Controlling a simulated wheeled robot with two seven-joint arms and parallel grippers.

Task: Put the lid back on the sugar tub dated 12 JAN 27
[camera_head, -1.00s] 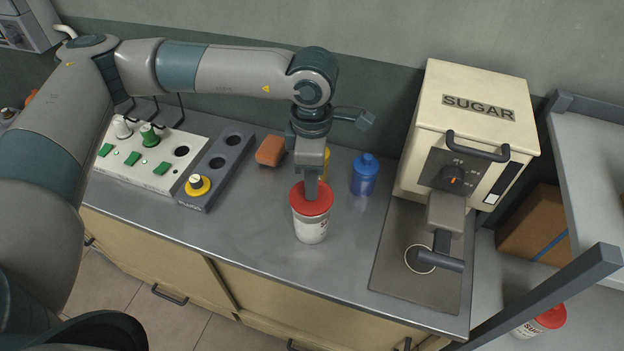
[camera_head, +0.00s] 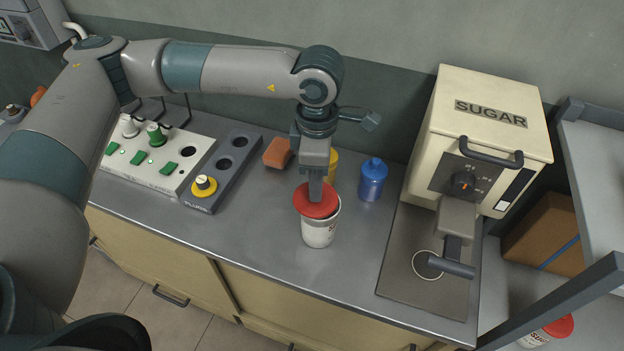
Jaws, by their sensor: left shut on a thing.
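A white tub (camera_head: 319,234) with dark red print stands on the steel counter in front of my left arm; its date is too small to read. My left gripper (camera_head: 316,190) points down above it and is shut on the red lid (camera_head: 313,204). The lid sits over the tub's mouth but off to the left and back, and the rim shows along the right side. I cannot tell whether the lid touches the rim. My right gripper is out of view.
A blue bottle (camera_head: 372,180), a partly hidden yellow item (camera_head: 334,160) and an orange sponge (camera_head: 278,153) stand behind. The SUGAR machine (camera_head: 485,130) is at right, a control panel (camera_head: 160,165) at left. Another red-lidded tub (camera_head: 545,331) shows lower right.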

